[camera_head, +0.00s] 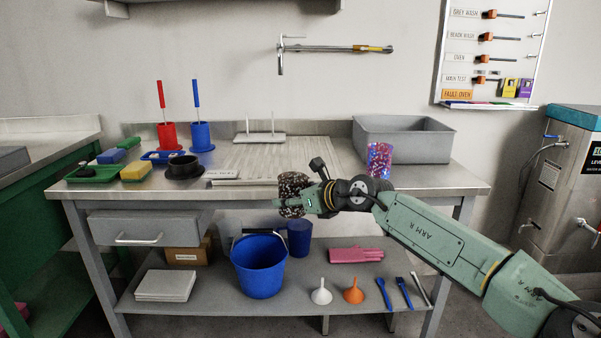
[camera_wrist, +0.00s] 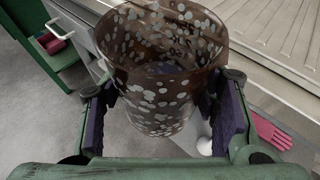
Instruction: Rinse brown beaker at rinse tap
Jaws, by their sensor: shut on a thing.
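The brown beaker (camera_wrist: 165,65) with pale speckles is between the two fingers of my gripper (camera_wrist: 163,112), which is shut on it. In the wrist view its open mouth faces up towards the camera, and I can see inside it. In the head view the beaker (camera_head: 292,190) is held in front of the bench's front edge, partly hidden by my gripper (camera_head: 300,198). A metal wall pipe with a down-turned spout (camera_head: 281,62) and a yellow band, which looks like the rinse tap, is above the bench, well above and behind the beaker.
A ribbed draining board (camera_head: 275,152) is under the spout, with a small two-rod rack (camera_head: 259,138) at its back. A grey basin (camera_head: 402,137) and speckled red-blue beaker (camera_head: 379,160) stand right. Brush holders (camera_head: 200,136) stand left. A blue bucket (camera_head: 258,265) is on the lower shelf.

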